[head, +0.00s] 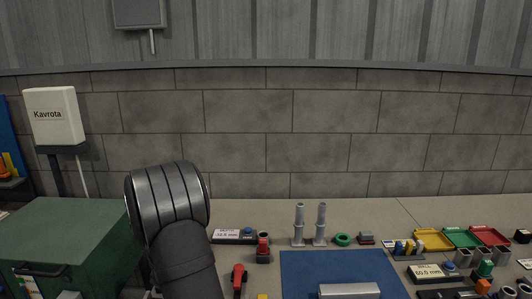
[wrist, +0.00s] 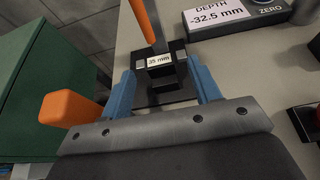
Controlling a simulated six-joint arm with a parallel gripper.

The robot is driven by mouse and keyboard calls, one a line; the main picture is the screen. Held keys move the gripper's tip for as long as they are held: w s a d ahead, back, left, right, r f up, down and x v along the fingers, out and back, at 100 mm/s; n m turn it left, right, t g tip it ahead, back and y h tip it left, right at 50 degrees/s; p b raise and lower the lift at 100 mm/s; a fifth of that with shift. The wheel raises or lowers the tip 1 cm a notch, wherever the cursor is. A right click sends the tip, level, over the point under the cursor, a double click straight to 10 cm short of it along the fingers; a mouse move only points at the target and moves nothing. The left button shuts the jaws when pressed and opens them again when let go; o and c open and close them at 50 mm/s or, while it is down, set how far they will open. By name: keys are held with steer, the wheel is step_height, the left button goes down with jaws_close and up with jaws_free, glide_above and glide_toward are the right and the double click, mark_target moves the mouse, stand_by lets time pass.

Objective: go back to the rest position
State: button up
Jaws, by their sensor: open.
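My gripper (wrist: 164,88) shows in the wrist view with its two blue fingers apart. Between and just beyond them is a black stepped block (wrist: 163,68) with a "35 mm" label, and an orange rod (wrist: 146,22) rises at its far side. I cannot tell whether the fingers touch the block. Another orange piece (wrist: 70,108) shows left of the left finger. In the head view my dark arm rises at the lower left, and the gripper itself is out of sight.
A green chest (head: 70,240) stands at the left. A depth readout (head: 234,236), also in the wrist view (wrist: 235,17), shows -32.5 mm. Two grey posts (head: 299,226) stand behind a blue mat (head: 335,268). Coloured trays (head: 462,237) and small parts crowd the right.

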steer(key=s, duration=0.5)
steer(key=shift+r, duration=0.3)
steer(key=shift+s+r, duration=0.35)
steer(key=shift+r, duration=0.3)
steer(key=shift+s+r, duration=0.3)
steer(key=shift+r, duration=0.3)
steer(key=shift+s+r, duration=0.25)
steer(key=shift+r, duration=0.15)
steer(key=shift+f, duration=0.1)
